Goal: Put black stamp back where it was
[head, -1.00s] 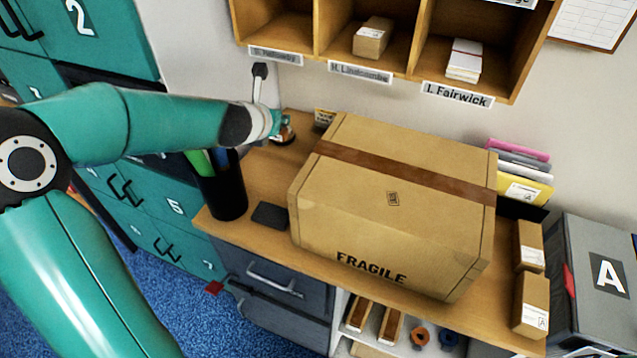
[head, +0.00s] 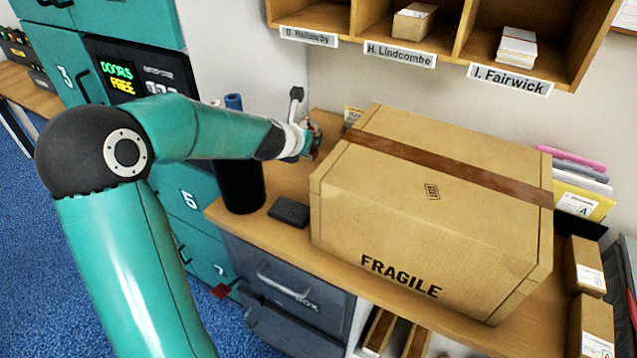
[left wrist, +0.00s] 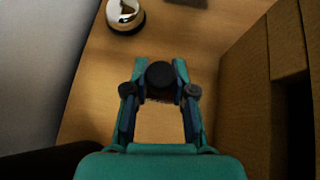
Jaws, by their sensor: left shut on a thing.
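My left gripper (head: 312,140) is at the back of the wooden counter, left of the large carton's rear corner. In the left wrist view my left gripper (left wrist: 160,88) is shut on the black stamp (left wrist: 160,73), whose round black knob shows from above between the fingertips. Its lower part is mostly hidden, and I cannot tell whether it touches the counter. My right gripper is in neither view.
The large FRAGILE carton (head: 420,220) fills the counter's middle. A black cup (head: 237,180) stands at the left edge. A shiny bell (left wrist: 125,14) is beyond the gripper in the left wrist view. Pigeonholes (head: 415,50) hang above. Small cartons (head: 585,266) stand at the right.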

